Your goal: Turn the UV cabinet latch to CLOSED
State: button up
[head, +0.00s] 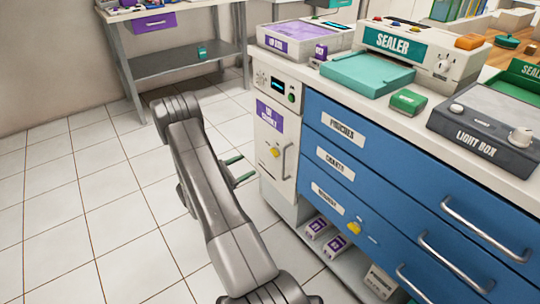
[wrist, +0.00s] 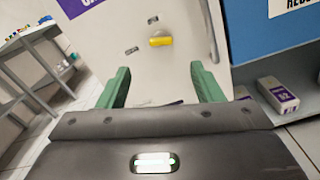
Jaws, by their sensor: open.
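The UV cabinet (head: 281,165) is a narrow cream unit with a purple label, at the left end of the blue drawer counter. Its yellow latch knob (head: 275,152) sits on the door, left of a vertical handle (head: 285,160). In the wrist view the yellow latch (wrist: 160,41) is ahead, with two small dark markings beside it, too small to read. My gripper (head: 240,171) is in front of the cabinet, apart from the latch. Its green fingers (wrist: 162,88) are spread with nothing between them, and the latch appears beyond the fingertips.
Blue drawers (head: 350,140) with protruding metal handles stand right of the cabinet. Small labelled boxes (head: 317,227) sit on the low shelf beneath; one box (wrist: 279,93) shows in the wrist view. A grey metal table (head: 180,60) stands behind left. The tiled floor at left is clear.

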aim_at(273, 153)
jog(key=b+x, duration=0.2)
jog(key=x, duration=0.9)
jog(key=shift+w+d, duration=0.2)
jog(key=shift+d, duration=0.15)
